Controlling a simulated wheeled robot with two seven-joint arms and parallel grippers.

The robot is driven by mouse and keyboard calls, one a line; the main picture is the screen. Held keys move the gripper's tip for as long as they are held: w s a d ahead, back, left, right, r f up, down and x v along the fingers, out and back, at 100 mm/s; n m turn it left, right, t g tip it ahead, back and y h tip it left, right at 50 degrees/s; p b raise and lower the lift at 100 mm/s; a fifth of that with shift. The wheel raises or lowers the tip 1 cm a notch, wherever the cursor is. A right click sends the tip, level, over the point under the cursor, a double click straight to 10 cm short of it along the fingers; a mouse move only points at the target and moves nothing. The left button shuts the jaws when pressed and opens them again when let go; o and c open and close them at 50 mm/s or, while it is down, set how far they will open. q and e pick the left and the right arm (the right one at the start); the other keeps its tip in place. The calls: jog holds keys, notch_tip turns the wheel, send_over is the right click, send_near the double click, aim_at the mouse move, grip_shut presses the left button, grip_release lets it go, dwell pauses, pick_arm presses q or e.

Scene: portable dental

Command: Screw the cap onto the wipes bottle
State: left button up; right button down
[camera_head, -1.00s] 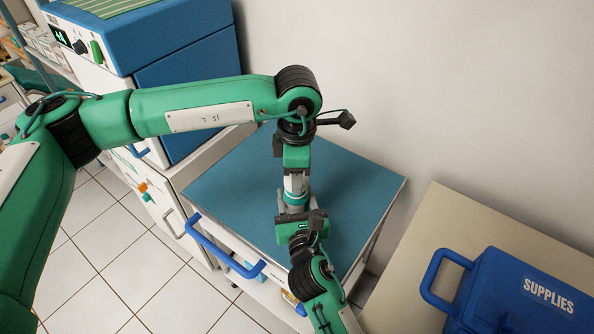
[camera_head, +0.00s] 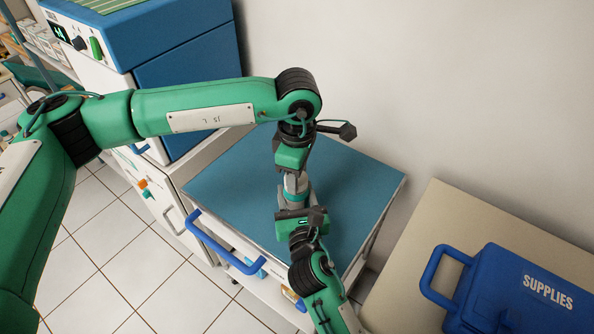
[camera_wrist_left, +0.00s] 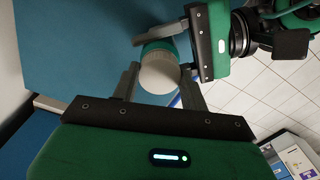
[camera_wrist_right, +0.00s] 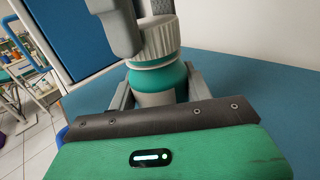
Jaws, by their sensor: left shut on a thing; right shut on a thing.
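The wipes bottle (camera_wrist_right: 158,80), grey with a teal band and shoulder, stands upright over the blue-topped cart; it also shows in the head view (camera_head: 296,197). My right gripper (camera_wrist_right: 160,88) is shut on its sides. The white ribbed cap (camera_wrist_right: 162,38) sits at the top of the bottle, in line with it; the threads are hidden. My left gripper (camera_wrist_left: 158,85) comes from above and is shut on the cap (camera_wrist_left: 160,75). In the head view my left gripper (camera_head: 295,182) is just above the bottle and my right gripper (camera_head: 296,204) reaches it from the front.
The blue cart top (camera_head: 350,190) is otherwise clear, with a blue handle (camera_head: 225,245) at its front left. A blue supplies box (camera_head: 525,295) stands on a beige surface (camera_head: 470,230) at right. A blue and white cabinet (camera_head: 170,60) stands at the back left.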

pick_arm(q)
jog(key=m, duration=0.6)
jog(key=shift+m, duration=0.3)
jog(key=m, duration=0.6)
jog(key=shift+a, duration=0.1)
jog(key=m, duration=0.6)
jog(key=shift+m, duration=0.3)
jog(key=m, duration=0.3)
jog(key=shift+a, duration=0.1)
jog(key=m, duration=0.4)
jog(key=o, duration=1)
jog(key=shift+c, duration=0.2)
